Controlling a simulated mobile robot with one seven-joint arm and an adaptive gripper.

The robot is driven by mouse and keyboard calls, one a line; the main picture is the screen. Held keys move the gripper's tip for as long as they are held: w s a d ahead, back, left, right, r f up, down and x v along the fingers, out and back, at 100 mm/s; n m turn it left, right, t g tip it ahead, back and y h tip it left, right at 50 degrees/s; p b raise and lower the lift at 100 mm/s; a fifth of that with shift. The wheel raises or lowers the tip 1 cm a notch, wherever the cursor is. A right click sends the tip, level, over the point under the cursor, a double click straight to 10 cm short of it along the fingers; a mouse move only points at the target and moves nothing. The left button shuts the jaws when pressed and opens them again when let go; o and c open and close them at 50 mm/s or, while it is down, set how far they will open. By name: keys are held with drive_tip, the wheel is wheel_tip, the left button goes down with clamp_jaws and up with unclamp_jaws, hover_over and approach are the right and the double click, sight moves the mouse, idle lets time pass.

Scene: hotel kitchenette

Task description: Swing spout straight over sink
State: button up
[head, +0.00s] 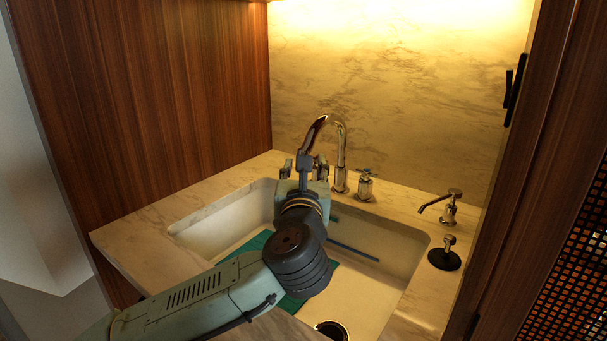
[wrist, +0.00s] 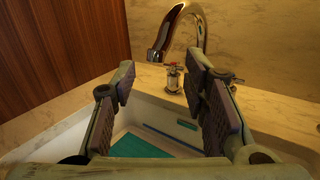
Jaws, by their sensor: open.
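The chrome gooseneck spout (head: 341,150) rises from the counter behind the sink (head: 395,250). Its arc turns to the left along the back instead of pointing straight forward over the basin. In the wrist view the spout (wrist: 180,14) curves left, with its tip above and beyond the space between my fingers. My gripper (head: 303,165) is open in front of the faucet, over the back of the sink. In the wrist view my gripper (wrist: 164,82) has nothing between its pads. Whether a finger touches the spout cannot be told.
A cross handle (head: 366,186) stands right of the spout; another (wrist: 173,78) shows between my fingers. A soap dispenser (head: 447,205) and a black-based fitting (head: 445,255) stand on the right counter. A green mat (wrist: 140,147) and blue stick (head: 355,252) are in the sink. Wood panels (head: 150,90) flank the left.

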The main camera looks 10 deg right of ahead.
drive_tip(key=shift+v, duration=1.1)
